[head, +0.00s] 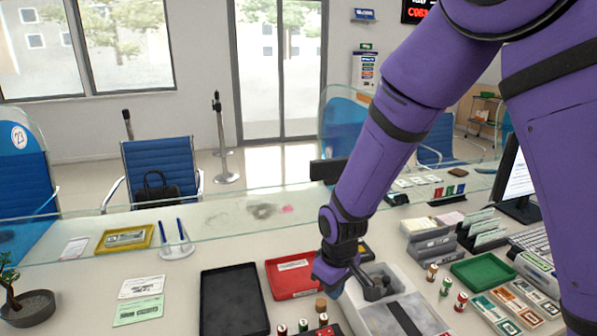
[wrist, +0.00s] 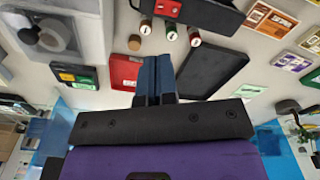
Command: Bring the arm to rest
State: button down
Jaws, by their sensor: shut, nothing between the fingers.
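My purple arm reaches down from the top right in the head view, over the counter. Its end, my gripper (head: 332,276), is small and partly hidden by the arm, between the red tray (head: 290,277) and the grey machine (head: 400,315). In the wrist view my gripper (wrist: 155,60) shows two blue fingers side by side, shut and empty. The fingers appear against the gap between the red tray (wrist: 126,70) and the black tray (wrist: 212,70). I cannot tell their exact height above the counter.
A black tray (head: 233,300) lies left of the red one. Several small rolls, one a green roll (head: 446,287), stand near the grey machine. A glass screen (head: 250,212) runs along the counter's far side. A monitor (head: 515,180) stands at right, a potted plant (head: 28,305) at left.

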jog(key=s+d+r+m+t, duration=0.1)
jog(key=s+d+r+m, duration=0.1)
jog(key=d+r, duration=0.65)
jog(key=s+d+r+m+t, duration=0.1)
jog(key=s+d+r+m, duration=0.3)
jog(key=r, duration=0.8)
jog(key=s+d+r+m+t, duration=0.1)
jog(key=s+d+r, duration=0.3)
jog(key=s+d, duration=0.1)
jog(key=s+d+r+m+t, duration=0.1)
jog(key=s+d+r, duration=0.3)
jog(key=s, duration=0.4)
jog(key=shift+s+d+r+t, duration=0.2)
jog(key=shift+d+r+t, duration=0.2)
jog(key=shift+r, duration=0.05)
jog(key=shift+a, duration=0.15)
